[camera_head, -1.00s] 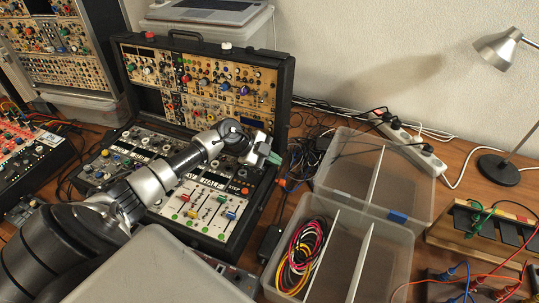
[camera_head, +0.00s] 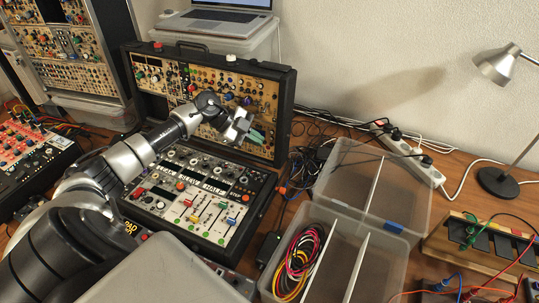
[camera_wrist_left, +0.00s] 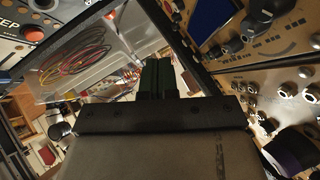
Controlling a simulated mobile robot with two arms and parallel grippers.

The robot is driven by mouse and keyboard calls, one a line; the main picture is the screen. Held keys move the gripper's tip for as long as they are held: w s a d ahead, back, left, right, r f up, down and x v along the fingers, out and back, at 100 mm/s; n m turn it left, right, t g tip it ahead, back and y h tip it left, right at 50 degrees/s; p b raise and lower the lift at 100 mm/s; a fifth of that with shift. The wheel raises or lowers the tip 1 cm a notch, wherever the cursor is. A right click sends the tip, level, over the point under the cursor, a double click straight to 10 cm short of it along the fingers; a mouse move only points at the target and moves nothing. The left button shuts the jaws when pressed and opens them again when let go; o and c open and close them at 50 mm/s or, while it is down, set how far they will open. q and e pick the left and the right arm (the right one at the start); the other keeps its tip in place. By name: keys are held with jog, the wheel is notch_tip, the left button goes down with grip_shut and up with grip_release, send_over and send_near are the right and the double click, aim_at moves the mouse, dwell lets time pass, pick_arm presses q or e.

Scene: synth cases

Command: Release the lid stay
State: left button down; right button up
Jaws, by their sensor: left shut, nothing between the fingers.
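The black synth case stands open on the table. Its lid (camera_head: 284,105), filled with gold modules, is raised at the back, and its base (camera_head: 268,192) holds panels with knobs and sliders. I cannot make out the lid stay in either view. My left gripper (camera_head: 257,136) is in front of the lid's lower right part, above the base, and its green fingers are shut and empty. The fingers also show in the left wrist view (camera_wrist_left: 157,76), beside the lid's dark edge (camera_wrist_left: 196,68). Whether they touch the case I cannot tell. My right gripper is out of view.
Clear plastic bins (camera_head: 397,233), one holding coiled cables (camera_head: 299,262), stand right of the case. Black cables (camera_head: 312,140) tangle behind them near a power strip (camera_head: 412,160). A desk lamp (camera_head: 497,66) stands far right. A laptop (camera_head: 222,20) sits behind the lid.

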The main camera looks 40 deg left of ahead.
pick_arm(q)
jog(key=shift+s+a+r, duration=0.1)
jog(key=shift+a+r, duration=0.2)
jog(key=shift+r, duration=0.2)
jog(key=shift+s+a+r, duration=0.1)
jog(key=shift+a+r, duration=0.15)
jog(key=shift+r, duration=0.2)
